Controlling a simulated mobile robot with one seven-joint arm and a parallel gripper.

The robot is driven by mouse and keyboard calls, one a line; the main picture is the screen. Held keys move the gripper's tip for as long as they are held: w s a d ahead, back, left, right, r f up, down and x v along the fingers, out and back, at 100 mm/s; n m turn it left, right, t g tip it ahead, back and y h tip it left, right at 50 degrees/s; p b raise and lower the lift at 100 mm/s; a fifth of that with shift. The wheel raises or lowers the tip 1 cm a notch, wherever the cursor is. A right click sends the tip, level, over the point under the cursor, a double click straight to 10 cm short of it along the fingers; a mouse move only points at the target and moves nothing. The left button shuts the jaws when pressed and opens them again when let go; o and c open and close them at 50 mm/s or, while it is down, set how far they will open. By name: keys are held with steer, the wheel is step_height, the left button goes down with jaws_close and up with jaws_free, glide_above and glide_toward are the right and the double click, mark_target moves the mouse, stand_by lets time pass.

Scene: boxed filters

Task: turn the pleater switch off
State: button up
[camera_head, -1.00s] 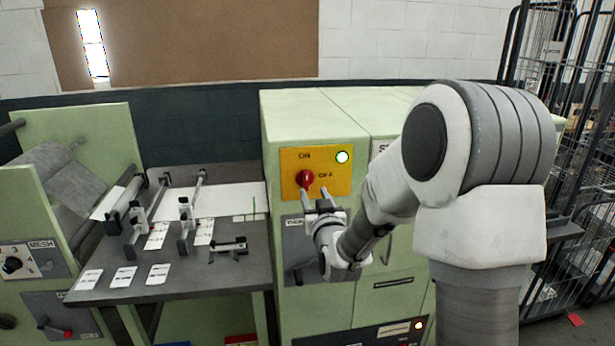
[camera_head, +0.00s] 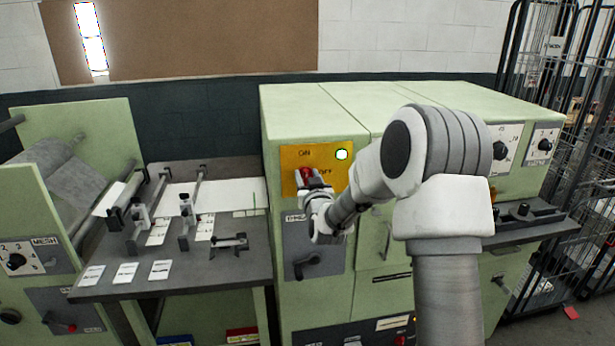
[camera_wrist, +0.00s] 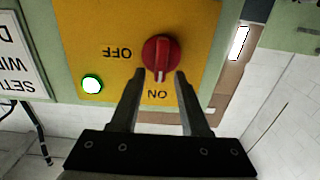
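The pleater switch is a red round knob (camera_head: 306,174) on a yellow plate (camera_head: 290,161) on the green machine's front. The wrist view, turned upside down, shows the knob (camera_wrist: 162,52) with its white mark pointing at the word ON. OFF is printed to one side. A green lamp (camera_head: 342,154) on the plate is lit, also in the wrist view (camera_wrist: 92,84). My gripper (camera_head: 309,183) is at the knob, partly covering it in the head view. In the wrist view my gripper (camera_wrist: 159,72) is open, its fingertips spread on either side of the knob's ON side; contact cannot be told.
A grey plate with a dark handle (camera_head: 307,264) sits below the switch. A grey work table (camera_head: 190,275) with cards and small fixtures is at the left. More dials (camera_head: 500,150) are on the machine at the right, and wire cages (camera_head: 580,150) stand beyond.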

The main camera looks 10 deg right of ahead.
jaws_close()
steer(key=shift+f+b, duration=0.15)
steer(key=shift+b, duration=0.4)
steer(key=m+b, duration=0.2)
steer(key=b, duration=0.2)
steer(key=d+m+b, duration=0.1)
steer(key=m+b, duration=0.2)
steer(key=b, duration=0.1)
steer(key=m+b, duration=0.3)
steer(key=shift+d+f+b, duration=0.25)
steer(key=shift+f+b, duration=0.15)
steer(key=shift+d+f+m+b, duration=0.1)
steer(key=shift+f+m+b, duration=0.05)
steer(key=shift+m+b, duration=1.45)
steer(key=shift+d+f+m+b, duration=0.1)
steer(key=shift+f+m+b, duration=0.05)
steer(key=shift+m+b, duration=1.4)
steer(key=shift+d+f+m+b, duration=0.1)
steer(key=shift+f+m+b, duration=0.05)
steer(key=shift+m+b, duration=1.45)
steer(key=shift+m, duration=0.35)
